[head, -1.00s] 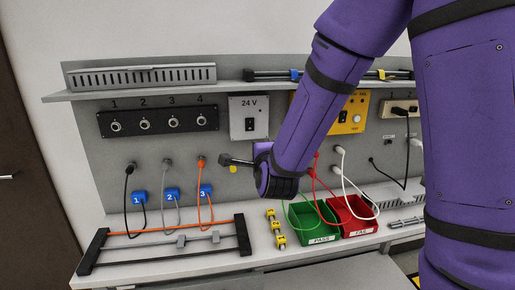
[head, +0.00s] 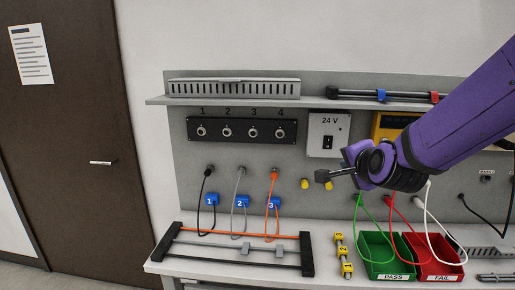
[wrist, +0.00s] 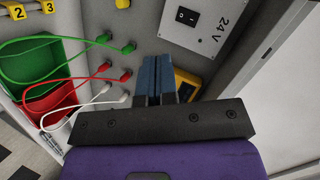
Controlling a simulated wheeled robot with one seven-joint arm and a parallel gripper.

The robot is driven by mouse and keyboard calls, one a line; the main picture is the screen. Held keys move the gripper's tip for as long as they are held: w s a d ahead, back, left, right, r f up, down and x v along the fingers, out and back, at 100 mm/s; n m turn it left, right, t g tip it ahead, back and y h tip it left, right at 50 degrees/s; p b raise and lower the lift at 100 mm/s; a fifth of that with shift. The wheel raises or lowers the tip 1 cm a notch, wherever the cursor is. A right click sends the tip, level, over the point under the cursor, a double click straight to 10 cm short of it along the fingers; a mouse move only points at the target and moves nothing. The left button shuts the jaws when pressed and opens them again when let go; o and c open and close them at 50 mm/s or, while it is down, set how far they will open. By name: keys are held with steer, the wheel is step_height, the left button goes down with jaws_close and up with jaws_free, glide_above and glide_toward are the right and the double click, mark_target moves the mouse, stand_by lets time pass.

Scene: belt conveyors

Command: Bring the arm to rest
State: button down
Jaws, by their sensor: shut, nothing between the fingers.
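My gripper (head: 322,176) is at the end of my purple arm, in front of the grey back panel, just below the 24 V box (head: 328,135) in the head view. Its fingers point left in the picture. In the wrist view the two blue-grey fingers (wrist: 160,78) lie side by side, shut, with nothing between them. The gripper appears apart from the cables and bins. My arm reaches in from the right edge of the head view.
A green PASS bin (head: 390,275) and a red FAIL bin (head: 436,268) stand below the arm, with green, red and white cables hanging over them. A shelf (head: 230,99) runs above. A brown door (head: 75,150) is far left.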

steer(key=s+d+r+n+g, duration=0.1)
steer(key=s+n, duration=0.3)
steer(key=s, duration=0.4)
steer(key=s+d+r+n+g, duration=0.2)
steer(key=s+d+n+g, duration=0.2)
steer(key=s, duration=0.5)
steer(key=s+d+r+n+g, duration=0.2)
steer(key=s+n, duration=0.3)
steer(key=s, duration=0.3)
steer(key=shift+s+d+r+g+h, duration=0.25)
steer(key=shift+s+d+g+h, duration=0.15)
steer(key=shift+d+g, duration=0.1)
